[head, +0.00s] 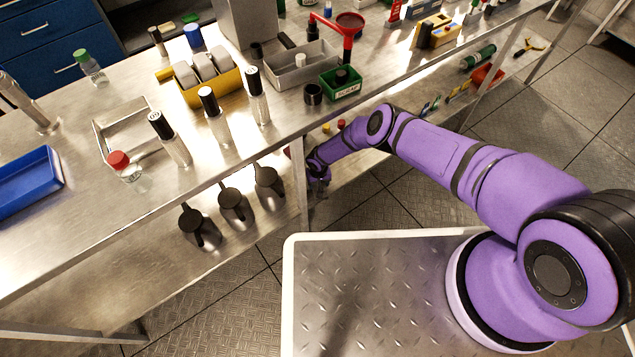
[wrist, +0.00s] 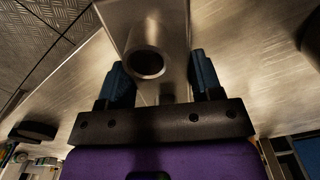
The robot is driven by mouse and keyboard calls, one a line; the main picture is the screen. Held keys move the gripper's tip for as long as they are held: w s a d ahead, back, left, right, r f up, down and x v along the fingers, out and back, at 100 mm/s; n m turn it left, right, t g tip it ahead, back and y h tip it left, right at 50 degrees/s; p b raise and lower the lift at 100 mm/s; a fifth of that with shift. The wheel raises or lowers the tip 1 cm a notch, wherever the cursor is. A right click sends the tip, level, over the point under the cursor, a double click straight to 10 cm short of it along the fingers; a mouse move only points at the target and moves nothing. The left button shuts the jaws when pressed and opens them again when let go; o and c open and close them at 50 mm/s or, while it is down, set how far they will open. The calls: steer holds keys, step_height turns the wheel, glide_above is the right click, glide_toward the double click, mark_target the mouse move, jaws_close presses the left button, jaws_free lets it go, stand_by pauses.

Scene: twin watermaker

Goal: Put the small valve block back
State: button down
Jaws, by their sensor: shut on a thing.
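My gripper (wrist: 158,70) shows its two blue fingers in the wrist view. They are shut on a grey metal block with a round dark hole, which I take to be the small valve block (wrist: 172,35). The block sticks out beyond the fingertips, toward the top of the picture. In the head view my gripper (head: 319,182) is low at the front edge of the steel bench, beside a bench leg. The block cannot be made out there.
The steel bench (head: 62,205) has a lower shelf holding several dark jugs (head: 232,203). On top stand a green bin (head: 341,85), a grey tray (head: 300,73), a yellow rack (head: 212,85), a metal frame (head: 103,143) and a blue tray (head: 30,182). Tiled floor is clear in front.

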steer(key=shift+f, duration=0.25)
stand_by(0.3)
steer(key=shift+c, duration=1)
jaws_free()
